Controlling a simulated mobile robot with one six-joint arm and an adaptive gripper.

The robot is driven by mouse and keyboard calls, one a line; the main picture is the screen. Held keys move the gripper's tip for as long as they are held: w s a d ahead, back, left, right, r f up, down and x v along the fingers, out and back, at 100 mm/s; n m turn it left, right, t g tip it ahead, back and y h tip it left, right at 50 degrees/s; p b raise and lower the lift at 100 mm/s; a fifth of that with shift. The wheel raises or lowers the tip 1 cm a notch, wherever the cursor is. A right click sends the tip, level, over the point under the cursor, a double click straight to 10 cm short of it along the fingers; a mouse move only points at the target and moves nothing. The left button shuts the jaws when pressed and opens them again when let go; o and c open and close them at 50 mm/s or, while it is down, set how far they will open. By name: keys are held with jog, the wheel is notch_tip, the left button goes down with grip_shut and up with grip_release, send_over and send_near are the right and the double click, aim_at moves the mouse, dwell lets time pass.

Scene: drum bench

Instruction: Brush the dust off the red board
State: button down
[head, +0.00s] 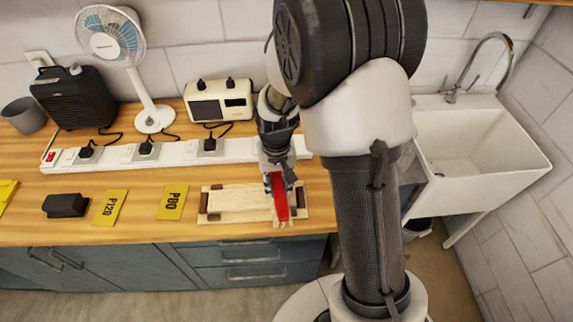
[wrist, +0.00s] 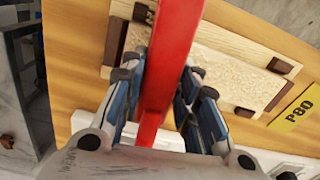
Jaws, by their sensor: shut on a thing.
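My gripper (head: 277,182) is shut on a long red bar-shaped tool (head: 281,199). In the wrist view the red tool (wrist: 168,60) runs between the fingers (wrist: 160,78) and out past the top edge. Its working end is not clear to me. It is over the right end of a pale wooden frame (head: 215,216) on the bench; whether it touches is unclear. A pale, rough-looking board (head: 240,201) lies inside the frame and also shows in the wrist view (wrist: 220,72). I see no red face on this board. Dust cannot be made out.
Dark brown blocks (head: 203,218) sit at the frame's corners. Left of it lie a yellow P80 sheet (head: 172,201), a P120 sheet (head: 110,207) and a black block (head: 65,205). A white power strip (head: 180,152), radio (head: 218,101) and fan (head: 155,117) stand behind. A sink (head: 480,150) is right.

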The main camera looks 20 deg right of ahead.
jog(key=r+p, duration=0.1)
jog(key=r, duration=0.1)
jog(key=r+p, duration=0.2)
jog(key=r, duration=0.1)
jog(key=r+p, duration=0.1)
jog(key=r, duration=0.1)
jog(key=shift+w+a+r+p, duration=0.2)
jog(key=shift+a+r+p, duration=0.1)
jog(key=shift+r+p, duration=0.05)
jog(key=shift+f, duration=0.15)
jog(key=f+b, duration=0.1)
jog(key=s+a+f+n+b, duration=0.1)
jog(key=b, duration=0.1)
jog(key=f+n+b, duration=0.1)
jog(key=shift+s+a+f+b, duration=0.2)
jog(key=shift+a+f+b, duration=0.1)
jog(key=shift+f+b, duration=0.1)
jog(key=shift+s+a+f, duration=0.15)
